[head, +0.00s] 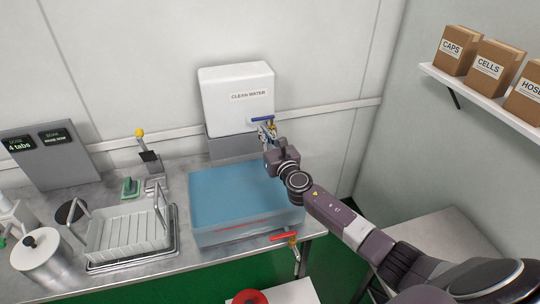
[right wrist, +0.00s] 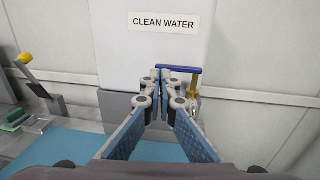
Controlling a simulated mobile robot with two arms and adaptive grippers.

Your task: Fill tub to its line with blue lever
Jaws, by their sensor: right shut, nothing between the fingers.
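A white tank (head: 237,98) labelled CLEAN WATER stands at the back of the counter, with a blue lever (head: 262,119) on a brass tap. In the right wrist view the blue lever (right wrist: 184,69) lies level, reaching left from the brass tap (right wrist: 193,88). The tub (head: 205,240) below is see-through and looks blue inside. A red line (head: 238,226) shows on its front; I cannot tell the water level against it. My right gripper (head: 267,132) is shut and empty, its fingertips (right wrist: 161,72) at the lever's left end; contact is unclear. My left gripper is out of view.
A red lever (head: 283,236) on a brass drain tap sticks out at the tub's front right. A white rack (head: 128,229) and a metal canister (head: 42,258) stand to the left. A shelf with boxes (head: 499,65) hangs on the right wall.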

